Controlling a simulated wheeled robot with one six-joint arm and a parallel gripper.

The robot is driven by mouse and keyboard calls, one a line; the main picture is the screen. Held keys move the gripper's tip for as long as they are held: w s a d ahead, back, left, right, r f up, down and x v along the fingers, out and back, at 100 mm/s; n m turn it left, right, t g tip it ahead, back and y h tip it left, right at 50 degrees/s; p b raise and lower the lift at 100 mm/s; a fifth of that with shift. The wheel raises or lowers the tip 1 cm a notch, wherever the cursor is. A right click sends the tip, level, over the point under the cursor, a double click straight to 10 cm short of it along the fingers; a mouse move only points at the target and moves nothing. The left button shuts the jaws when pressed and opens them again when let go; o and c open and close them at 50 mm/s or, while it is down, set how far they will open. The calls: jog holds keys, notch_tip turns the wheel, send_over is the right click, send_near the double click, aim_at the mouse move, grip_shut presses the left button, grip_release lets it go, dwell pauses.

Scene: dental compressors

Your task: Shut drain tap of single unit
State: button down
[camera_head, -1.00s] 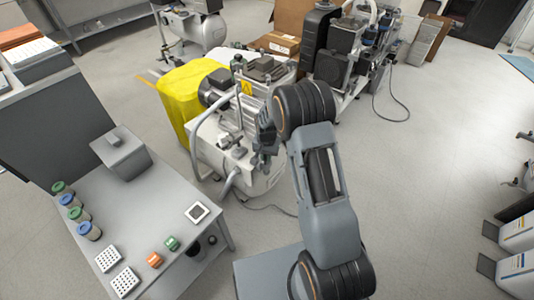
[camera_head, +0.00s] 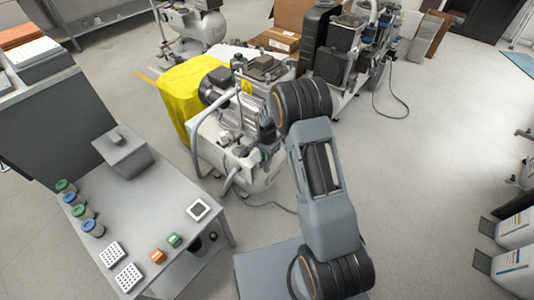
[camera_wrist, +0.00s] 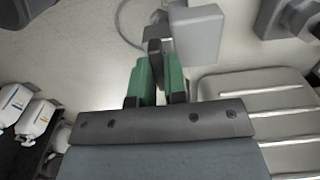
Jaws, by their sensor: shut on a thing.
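The single unit (camera_head: 205,150) is a white compressor with a dark motor and a yellow cloth over its left part, standing centre-left in the head view. My gripper (camera_head: 255,158) is at its front right side, partly hidden by my arm. In the wrist view my gripper (camera_wrist: 158,80) has green fingers shut on a narrow dark piece, which looks like the lever of the drain tap (camera_wrist: 155,54). A grey block (camera_wrist: 197,35) is just right of the fingers. The tap's body and its exact angle cannot be made out in either view.
A grey bench (camera_head: 165,215) with jars, trays and small coloured blocks stands at the left front. Another compressor (camera_head: 345,65) and cardboard boxes (camera_head: 275,40) are behind. A cable (camera_head: 275,205) lies on the floor by the unit.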

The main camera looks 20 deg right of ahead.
jog(key=shift+w+r, duration=0.1)
jog(key=shift+w, duration=0.05)
jog(key=c, duration=1.2)
grip_release()
jog(key=shift+o, duration=0.2)
notch_tip(320, 180, up, 14)
jog(key=p, duration=0.4)
